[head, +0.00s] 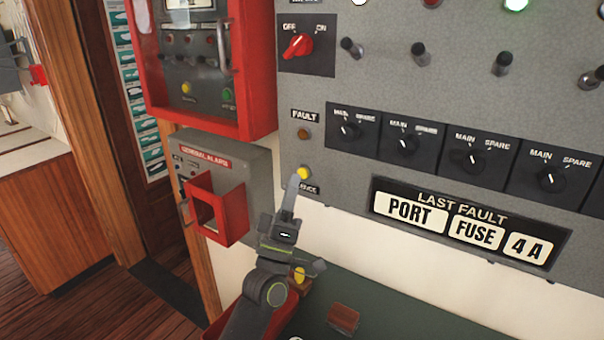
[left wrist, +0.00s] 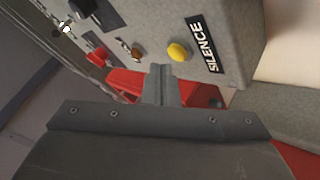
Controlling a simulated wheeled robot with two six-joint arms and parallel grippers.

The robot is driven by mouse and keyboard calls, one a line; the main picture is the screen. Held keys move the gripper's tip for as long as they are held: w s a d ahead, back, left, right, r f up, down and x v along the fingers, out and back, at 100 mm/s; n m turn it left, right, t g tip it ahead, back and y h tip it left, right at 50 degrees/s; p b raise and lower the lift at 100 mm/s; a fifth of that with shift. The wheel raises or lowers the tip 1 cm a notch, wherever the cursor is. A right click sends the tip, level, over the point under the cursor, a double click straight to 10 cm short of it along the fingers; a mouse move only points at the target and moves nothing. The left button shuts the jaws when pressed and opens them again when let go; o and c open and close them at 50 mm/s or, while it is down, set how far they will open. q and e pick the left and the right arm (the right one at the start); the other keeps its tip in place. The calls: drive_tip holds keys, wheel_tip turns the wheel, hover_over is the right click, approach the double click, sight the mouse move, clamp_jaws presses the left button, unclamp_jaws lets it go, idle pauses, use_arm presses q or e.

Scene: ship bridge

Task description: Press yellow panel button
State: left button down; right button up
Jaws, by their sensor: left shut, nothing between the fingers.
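The yellow button (head: 304,173) sits low on the left side of the grey wall panel, under the FAULT lamp and above a label that is partly hidden by my gripper. In the left wrist view the yellow button (left wrist: 179,51) stands beside the SILENCE label (left wrist: 206,48). My left gripper (head: 290,190) is shut and empty, its fingers pointing up just below and left of the button in the head view. In the left wrist view its shut fingertips (left wrist: 160,70) are just left of and below the button; I cannot tell whether they touch. My right gripper is not in view.
A grey general alarm box (head: 255,165) with a red frame (head: 236,212) stands left of my gripper. A red-framed cabinet (head: 258,128) hangs above it and holds another yellow button (head: 187,88). Rotary knobs (head: 350,131) and the LAST FAULT plate (head: 470,196) lie to the right.

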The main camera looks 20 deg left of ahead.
use_arm(q)
drive_tip(key=shift+s+a, duration=0.2)
drive_tip(key=shift+s, duration=1.05)
drive_tip(key=shift+s+a, duration=0.15)
drive_tip(key=shift+s, duration=1.1)
